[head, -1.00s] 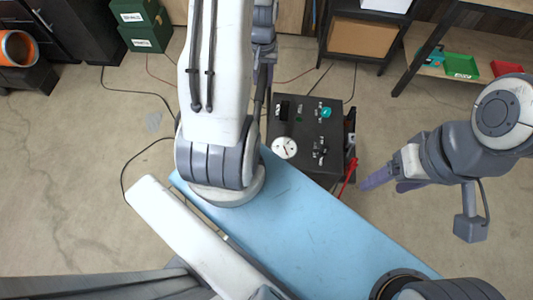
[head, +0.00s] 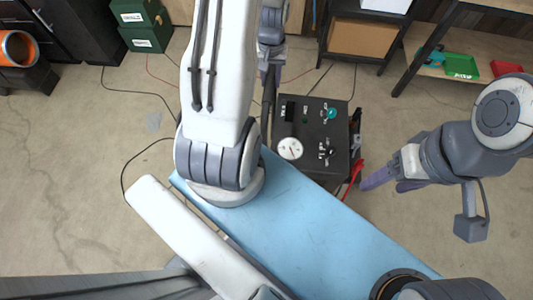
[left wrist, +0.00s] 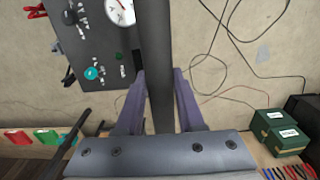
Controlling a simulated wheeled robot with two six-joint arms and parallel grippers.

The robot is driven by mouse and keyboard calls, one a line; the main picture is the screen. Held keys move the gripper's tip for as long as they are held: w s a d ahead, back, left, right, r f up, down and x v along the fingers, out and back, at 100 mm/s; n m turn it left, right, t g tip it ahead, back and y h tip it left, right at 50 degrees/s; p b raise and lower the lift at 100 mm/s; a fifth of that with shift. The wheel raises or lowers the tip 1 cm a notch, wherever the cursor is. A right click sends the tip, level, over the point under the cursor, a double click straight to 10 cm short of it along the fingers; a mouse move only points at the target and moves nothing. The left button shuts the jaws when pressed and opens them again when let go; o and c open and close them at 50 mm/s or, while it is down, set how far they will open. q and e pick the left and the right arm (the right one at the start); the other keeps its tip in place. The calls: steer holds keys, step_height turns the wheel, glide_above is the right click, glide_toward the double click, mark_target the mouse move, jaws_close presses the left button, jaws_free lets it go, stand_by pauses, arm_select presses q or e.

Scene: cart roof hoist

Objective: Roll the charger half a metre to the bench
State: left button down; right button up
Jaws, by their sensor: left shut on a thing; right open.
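The charger (head: 310,165) is a dark box on the floor, with a white gauge, a teal knob and small switches on its top panel. Red and black clamps (head: 354,177) hang at its right side. Its panel also fills the upper left of the left wrist view (left wrist: 88,25). My left gripper (head: 269,75) is at the charger's far left corner, partly hidden by my arm. In the left wrist view its purple fingers (left wrist: 160,105) are shut on a dark upright bar, apparently the charger's handle. My right gripper (head: 388,180) is open and empty, right of the charger.
A wood-topped unit (head: 408,55) with green and red trays stands at the upper right. A black shelf (head: 330,52) with a cardboard box is beside it. Green boxes (head: 145,38) stand upper left. Thin cables (head: 140,92) lie on the otherwise clear floor (head: 70,180).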

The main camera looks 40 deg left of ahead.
arm_select(q)
steer(key=w+d, duration=0.4)
steer(key=d, duration=0.2)
steer(key=shift+d, duration=0.35)
steer(key=shift+w, duration=0.1)
steer(key=w+d+p, duration=0.1)
steer(key=w+d, duration=0.4)
steer(key=d, duration=0.3)
steer(key=shift+d, duration=0.25)
stand_by(0.7)
steer(key=shift+w, duration=0.1)
steer(key=w+d, duration=0.5)
steer(key=d, duration=0.3)
steer(key=shift+w+d, duration=0.15)
steer(key=shift+d, duration=0.15)
stand_by(0.5)
steer(key=w+d, duration=0.5)
steer(key=d, duration=0.3)
steer(key=shift+d, duration=0.25)
stand_by(0.6)
steer(key=shift+w, duration=0.1)
